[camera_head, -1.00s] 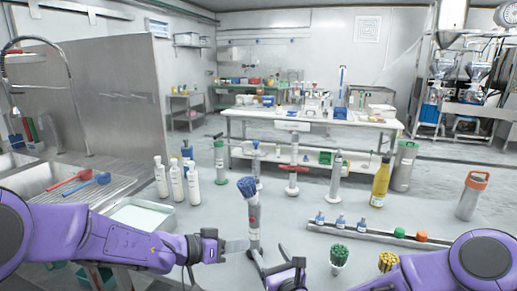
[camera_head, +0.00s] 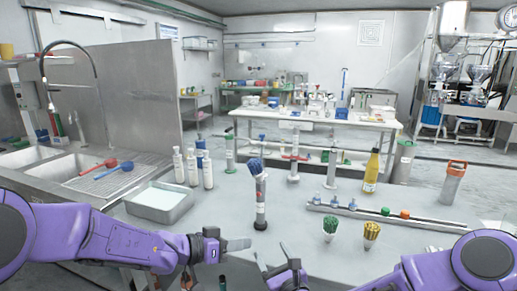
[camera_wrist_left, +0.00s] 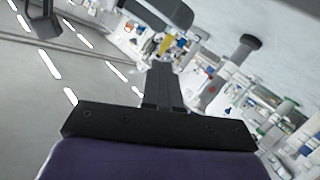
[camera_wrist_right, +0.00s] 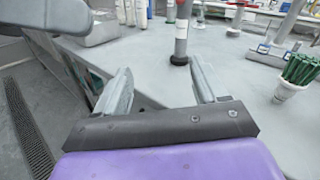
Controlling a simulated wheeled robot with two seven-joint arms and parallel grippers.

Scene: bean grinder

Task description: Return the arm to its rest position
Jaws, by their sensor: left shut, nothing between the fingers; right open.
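My left gripper (camera_head: 238,244) is shut and empty, held out over the near side of the counter in the head view. Its closed fingers also show in the left wrist view (camera_wrist_left: 163,82). My right gripper (camera_head: 274,256) is open and empty, low near the counter's front edge. Its spread fingers show in the right wrist view (camera_wrist_right: 160,86), with bare counter and floor between and below them. A grey upright tube with a blue bristly top (camera_head: 261,205) stands just beyond both grippers, touching neither. Its base also shows in the right wrist view (camera_wrist_right: 181,45).
A pale tray (camera_head: 160,203) and white bottles (camera_head: 193,168) stand at left, by the sink (camera_head: 88,178). Green (camera_head: 329,229) and yellow (camera_head: 371,235) bundles in cups stand right of the grippers, before a long rack (camera_head: 360,208). A yellow bottle (camera_head: 371,173) stands behind.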

